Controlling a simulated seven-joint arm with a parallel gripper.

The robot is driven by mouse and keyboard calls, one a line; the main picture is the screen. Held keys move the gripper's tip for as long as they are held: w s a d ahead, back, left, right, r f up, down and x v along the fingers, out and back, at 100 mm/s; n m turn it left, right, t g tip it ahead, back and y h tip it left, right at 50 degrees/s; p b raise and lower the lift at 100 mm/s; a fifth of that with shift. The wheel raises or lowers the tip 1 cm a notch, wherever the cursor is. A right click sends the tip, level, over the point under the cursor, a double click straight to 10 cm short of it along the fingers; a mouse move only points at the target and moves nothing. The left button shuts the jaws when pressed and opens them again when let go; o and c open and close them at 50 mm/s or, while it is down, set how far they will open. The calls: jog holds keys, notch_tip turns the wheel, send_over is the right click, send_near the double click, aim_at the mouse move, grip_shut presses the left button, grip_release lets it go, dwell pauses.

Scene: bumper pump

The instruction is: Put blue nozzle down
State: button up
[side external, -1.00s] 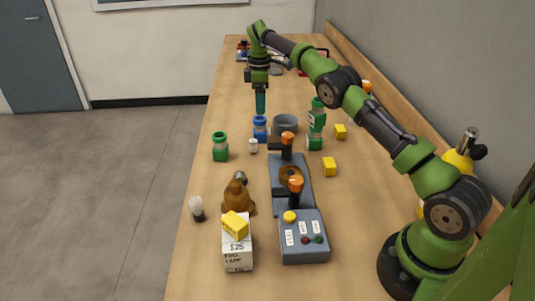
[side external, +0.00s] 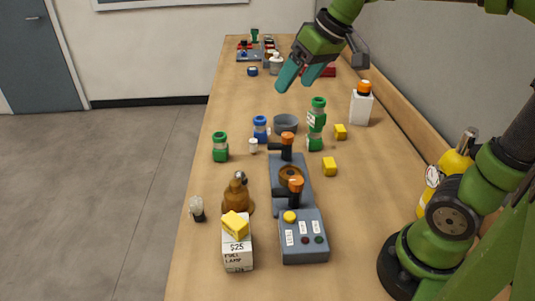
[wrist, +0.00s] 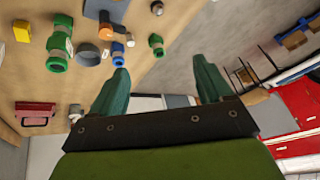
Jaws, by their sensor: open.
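The blue nozzle (side external: 260,129) stands upright on the table, just left of the grey bowl (side external: 285,124) in the side view. In the wrist view the spread fingers (wrist: 160,70) frame only background.
A green-and-white bottle (side external: 316,125), a green jar (side external: 220,147) and yellow blocks (side external: 330,167) stand nearby. The grey pump box with orange knobs (side external: 304,238) is in front. A white orange-capped bottle (side external: 361,105) stands at right.

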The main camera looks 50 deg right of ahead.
jog(key=s+a+f+m+t, duration=0.1)
jog(key=s+a+f, duration=0.1)
jog(key=s, duration=0.3)
jog(key=s+a+f+m, duration=0.1)
jog(key=s+f+m, duration=0.1)
jog(key=s+f, duration=0.2)
jog(key=shift+s+a+f+t, duration=0.25)
jog(key=shift+s+a+t, duration=0.15)
jog(key=shift+s, duration=0.7)
